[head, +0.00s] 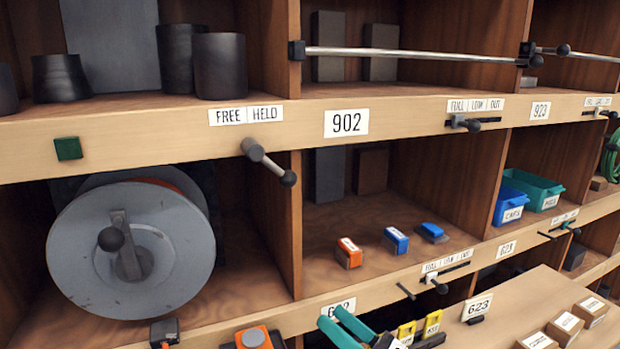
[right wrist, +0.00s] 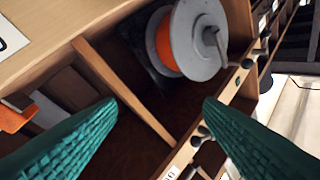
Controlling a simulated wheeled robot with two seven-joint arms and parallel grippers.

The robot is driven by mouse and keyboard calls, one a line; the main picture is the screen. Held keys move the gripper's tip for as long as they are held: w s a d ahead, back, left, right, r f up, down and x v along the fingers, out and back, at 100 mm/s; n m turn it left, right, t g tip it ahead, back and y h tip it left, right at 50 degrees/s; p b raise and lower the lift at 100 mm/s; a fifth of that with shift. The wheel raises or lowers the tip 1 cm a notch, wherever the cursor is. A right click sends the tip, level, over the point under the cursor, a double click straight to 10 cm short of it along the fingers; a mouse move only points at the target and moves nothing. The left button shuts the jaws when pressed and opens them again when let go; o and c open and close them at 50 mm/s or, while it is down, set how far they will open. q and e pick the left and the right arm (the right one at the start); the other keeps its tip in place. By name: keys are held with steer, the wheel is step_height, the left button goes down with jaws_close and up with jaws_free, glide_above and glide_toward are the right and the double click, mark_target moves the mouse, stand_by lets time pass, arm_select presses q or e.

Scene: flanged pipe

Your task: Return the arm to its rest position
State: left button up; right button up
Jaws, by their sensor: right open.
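My right gripper (head: 333,316) shows at the bottom middle of the head view, its two teal fingers pointing up and left in front of the shelf unit. In the right wrist view my right gripper (right wrist: 160,101) has its ribbed teal fingers wide apart, with nothing between them. Behind the gap are a shelf compartment and a wooden divider (right wrist: 125,92). The fingers appear clear of the shelf in both views. Most of the right arm is outside the head view. My left gripper is not in view.
A grey reel (head: 150,270) with a crank fills the lower left compartment; it also shows in the wrist view (right wrist: 203,50). A lever with a black knob (head: 270,162) juts from the shelf edge. Small boxes (head: 538,341) lie on a ledge at lower right.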

steer(key=s+d+f+m+t+h, duration=0.1)
steer(key=d+f+m+h, duration=0.7)
steer(key=m, duration=0.6)
steer(key=s+d+f+m+t+h, duration=0.1)
steer(key=d+f+m+h, duration=0.4)
steer(key=m+h, duration=0.6)
steer(key=s+d+f+m+g+y, duration=0.1)
steer(key=s+f+m+g, duration=0.5)
steer(key=s, duration=0.5)
steer(key=s+d+f+m+g+y, duration=0.1)
steer(key=s+d+f+m+g, duration=0.1)
steer(key=s+f+m+g, duration=0.65)
steer(key=s+f+n, duration=0.1)
steer(key=s+f, duration=0.1)
steer(key=f, duration=1.1)
steer(key=s+f+n, duration=0.1)
steer(key=s+f, duration=0.1)
steer(key=f, duration=1.1)
steer(key=s+f, duration=0.8)
steer(key=f, duration=0.2)
steer(key=shift+d, duration=0.4)
steer(key=s+f, duration=0.1)
steer(key=s, duration=0.1)
steer(key=s+d+f, duration=0.1)
steer(key=s+f, duration=0.1)
steer(key=s, duration=0.1)
steer(key=s+f, duration=0.1)
steer(key=s, duration=0.2)
steer(key=shift+d+f, duration=0.25)
steer(key=shift+d, duration=0.05)
